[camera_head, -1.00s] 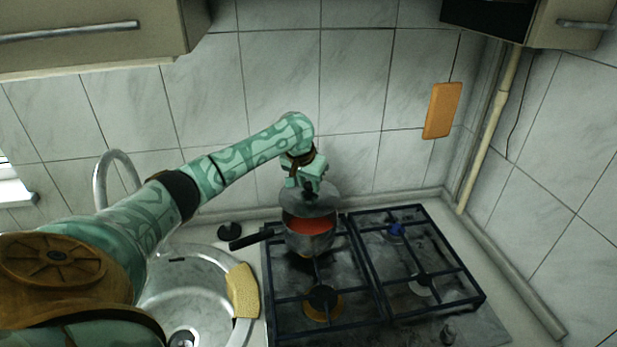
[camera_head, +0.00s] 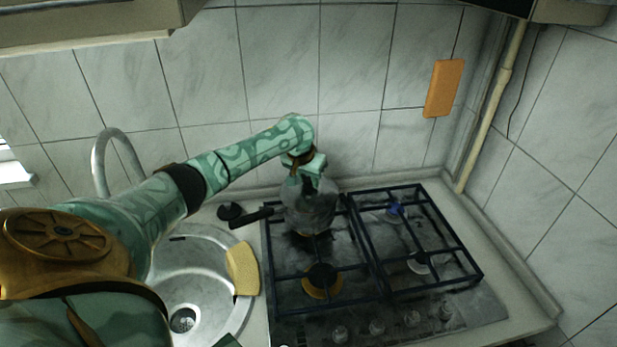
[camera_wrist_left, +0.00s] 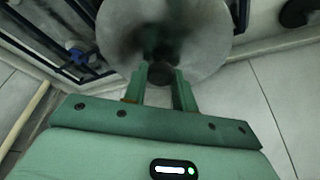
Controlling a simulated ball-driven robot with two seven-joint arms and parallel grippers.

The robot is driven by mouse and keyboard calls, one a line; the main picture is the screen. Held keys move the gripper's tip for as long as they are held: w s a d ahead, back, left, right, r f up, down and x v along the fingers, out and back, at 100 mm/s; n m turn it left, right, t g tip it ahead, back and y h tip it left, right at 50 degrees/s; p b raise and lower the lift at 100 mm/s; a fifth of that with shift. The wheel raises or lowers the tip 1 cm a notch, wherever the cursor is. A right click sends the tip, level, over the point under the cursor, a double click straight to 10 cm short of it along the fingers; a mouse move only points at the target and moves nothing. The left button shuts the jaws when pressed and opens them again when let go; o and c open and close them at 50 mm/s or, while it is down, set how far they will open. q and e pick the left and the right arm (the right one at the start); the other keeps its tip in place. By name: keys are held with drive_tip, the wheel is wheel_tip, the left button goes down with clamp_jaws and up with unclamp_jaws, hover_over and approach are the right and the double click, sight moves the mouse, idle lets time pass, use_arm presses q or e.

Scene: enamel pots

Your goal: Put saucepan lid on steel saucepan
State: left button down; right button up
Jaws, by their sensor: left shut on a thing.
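The steel saucepan (camera_head: 309,221) stands on the back left burner of the stove, its dark handle (camera_head: 251,217) pointing left. The grey saucepan lid (camera_head: 314,198) lies over the top of the saucepan, and the red inside of the pan is hidden. My left gripper (camera_head: 308,184) is above the lid and shut on its dark knob. The left wrist view shows the round lid (camera_wrist_left: 190,35) with the knob between the two fingers of my left gripper (camera_wrist_left: 161,76). I cannot tell whether the lid is fully seated on the rim.
The stove's black grates (camera_head: 374,262) surround the pan, with free burners in front and to the right. A sink (camera_head: 205,290) with a yellow sponge (camera_head: 242,268) lies to the left. A small dark round object (camera_head: 231,212) sits behind the sink. The tiled wall is close behind.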

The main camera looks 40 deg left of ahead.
use_arm(q)
drive_tip(key=c, duration=1)
unclamp_jaws()
drive_tip(key=shift+f, duration=0.25)
drive_tip(key=shift+c, duration=0.2)
drive_tip(key=shift+s, duration=0.1)
drive_tip(key=p+v, duration=0.5)
drive_tip(key=v, duration=1.1)
drive_tip(key=shift+r, duration=0.15)
